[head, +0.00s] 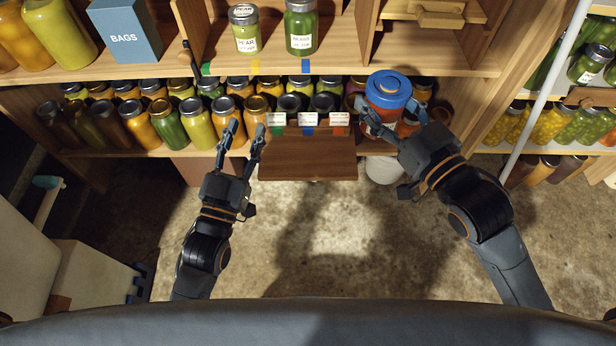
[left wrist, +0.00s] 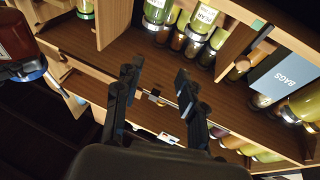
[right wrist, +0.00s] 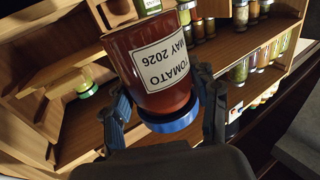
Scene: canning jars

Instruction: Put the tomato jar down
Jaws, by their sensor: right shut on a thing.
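The tomato jar (head: 388,112) is dark red with a blue lid (head: 388,88). Its white label reads TOMATO MAY 2026 in the right wrist view (right wrist: 150,75), upside down there. My right gripper (head: 390,112) is shut around the jar, one finger on each side. The head view shows it lid up, in front of the lower shelf's right part; whether its base touches anything is hidden. The jar also shows at the left edge of the left wrist view (left wrist: 14,38). My left gripper (head: 243,135) is open and empty, left of the small wooden panel.
Rows of jars (head: 165,122) crowd the lower shelf. A wooden panel (head: 308,166) with small cards juts out. A white bucket (head: 383,170) stands below.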

